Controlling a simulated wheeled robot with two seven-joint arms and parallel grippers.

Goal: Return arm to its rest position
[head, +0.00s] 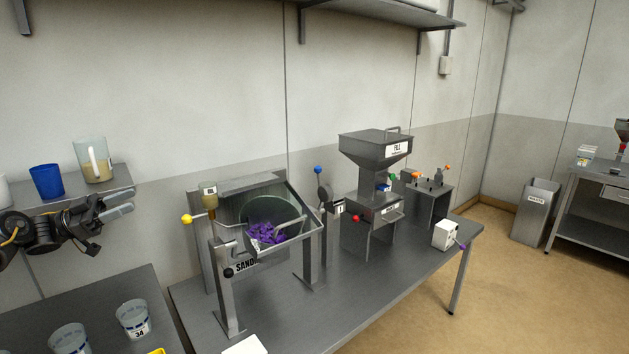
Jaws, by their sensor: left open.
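My left gripper (118,205) comes in from the left edge, in front of the wall shelf. Its two grey fingers point right and are apart, with nothing between them. The shelf's blue cup and clear pitcher are behind and above it; I see no contact. My right gripper is not in the head view.
A blue cup (46,182) and a pitcher (92,160) stand on the shelf. Below are clear cups (133,319) on a dark table. A tilted drum (272,215) with purple pieces, a hopper machine (375,150) and a white box (446,235) occupy the long bench (340,310).

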